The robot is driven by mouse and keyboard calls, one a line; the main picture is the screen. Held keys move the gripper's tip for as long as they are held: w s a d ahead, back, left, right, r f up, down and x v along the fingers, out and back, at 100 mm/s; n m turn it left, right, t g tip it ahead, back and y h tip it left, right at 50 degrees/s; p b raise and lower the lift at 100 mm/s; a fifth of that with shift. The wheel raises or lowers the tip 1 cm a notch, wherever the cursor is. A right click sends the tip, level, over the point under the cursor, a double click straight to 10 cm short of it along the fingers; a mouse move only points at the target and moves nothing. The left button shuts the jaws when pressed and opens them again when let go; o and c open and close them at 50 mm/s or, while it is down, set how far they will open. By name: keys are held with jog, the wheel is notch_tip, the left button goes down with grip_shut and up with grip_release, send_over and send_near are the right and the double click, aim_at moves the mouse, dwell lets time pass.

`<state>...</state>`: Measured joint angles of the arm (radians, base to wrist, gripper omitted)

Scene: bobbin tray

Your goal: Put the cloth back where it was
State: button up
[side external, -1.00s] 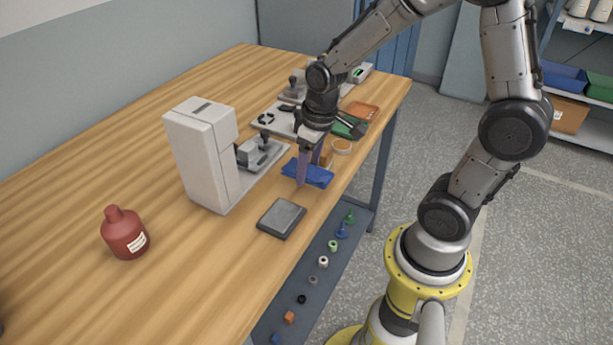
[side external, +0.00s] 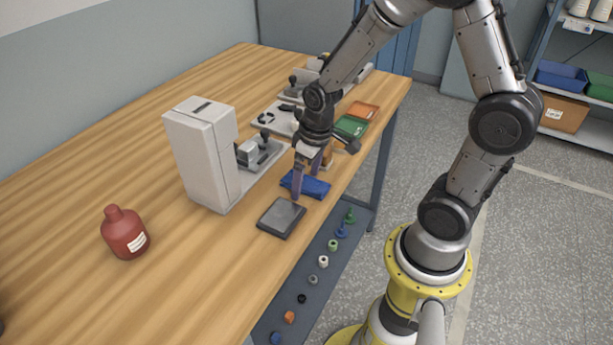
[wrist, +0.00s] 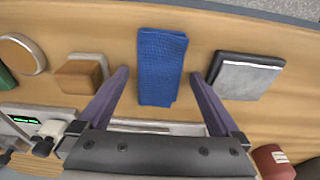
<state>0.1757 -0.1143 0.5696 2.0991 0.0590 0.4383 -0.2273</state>
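The blue cloth (side external: 307,184) lies on the wooden table near its front edge, beside the dark square pad. In the wrist view the cloth (wrist: 161,67) is a flat folded rectangle between my two fingers, with a gap on each side. My gripper (side external: 307,185) is open over the cloth, fingers pointing down; it also shows in the wrist view (wrist: 160,74). I cannot tell exactly how high the fingertips are above the table.
The dark square pad (side external: 281,218) with a grey top (wrist: 246,77) is close to one finger. A wooden block (wrist: 79,75) and a round lidded item (wrist: 21,54) sit on the other side. A white machine (side external: 200,155) and a red bottle (side external: 124,233) stand on the table.

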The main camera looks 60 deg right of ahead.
aim_at(313, 183)
notch_tip(313, 183, up, 12)
jog(key=s, duration=0.2)
jog(key=s+a+r+t, duration=0.2)
jog(key=s+r, duration=0.1)
jog(key=s, duration=0.2)
jog(key=s+a+r+t, duration=0.1)
jog(key=s+a+r, duration=0.1)
jog(key=s, duration=0.4)
jog(key=shift+s+a+r+t, duration=0.3)
jog(key=shift+a+r+t, duration=0.1)
